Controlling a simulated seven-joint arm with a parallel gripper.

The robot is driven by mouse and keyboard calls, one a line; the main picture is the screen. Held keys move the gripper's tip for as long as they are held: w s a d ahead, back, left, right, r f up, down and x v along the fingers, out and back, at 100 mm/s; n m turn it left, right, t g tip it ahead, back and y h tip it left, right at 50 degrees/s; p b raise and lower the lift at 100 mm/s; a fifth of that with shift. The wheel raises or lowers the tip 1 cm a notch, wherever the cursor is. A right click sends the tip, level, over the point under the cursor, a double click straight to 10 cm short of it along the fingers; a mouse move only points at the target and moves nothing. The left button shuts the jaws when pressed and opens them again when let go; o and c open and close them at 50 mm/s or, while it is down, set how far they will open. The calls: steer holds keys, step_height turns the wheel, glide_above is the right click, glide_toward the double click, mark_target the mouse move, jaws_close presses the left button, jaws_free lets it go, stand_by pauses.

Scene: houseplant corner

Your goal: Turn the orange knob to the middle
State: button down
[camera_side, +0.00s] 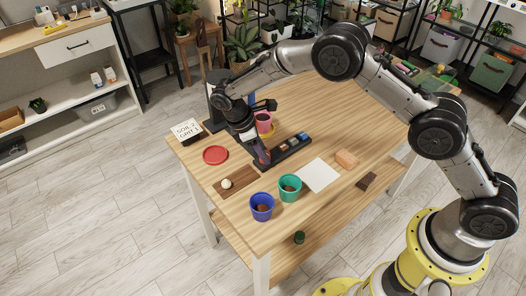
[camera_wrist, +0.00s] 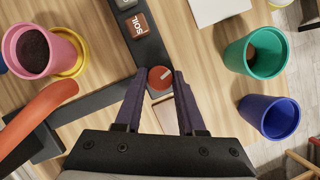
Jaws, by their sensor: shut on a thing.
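The orange knob (camera_wrist: 160,80) sits near one end of a dark control strip (camera_side: 291,149) on the wooden table. A pale pointer mark on its top slants toward the upper right in the wrist view. My gripper (camera_wrist: 160,75) is shut on the knob, with one dark purple finger on each side. In the side view my gripper (camera_side: 262,159) reaches down to the strip's near left end, and the knob is hidden there. A brown tile marked "SOIL" (camera_wrist: 139,25) is on the strip beyond the knob.
A pink pot (camera_wrist: 34,48) stands on one side of the strip. A green pot (camera_side: 289,187) and a blue pot (camera_side: 262,206) stand on the other. A red saucer (camera_side: 215,155) and white paper (camera_side: 320,174) lie nearby. An orange curved bar (camera_wrist: 45,115) shows at left in the wrist view.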

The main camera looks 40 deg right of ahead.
steer(key=shift+w+m+g+y, duration=0.1)
steer(key=shift+m+g+y, duration=0.3)
steer(key=shift+m, duration=1.2)
steer(key=c, duration=0.5)
jaws_free()
steer(key=v, duration=1.4)
steer(key=shift+d, duration=0.1)
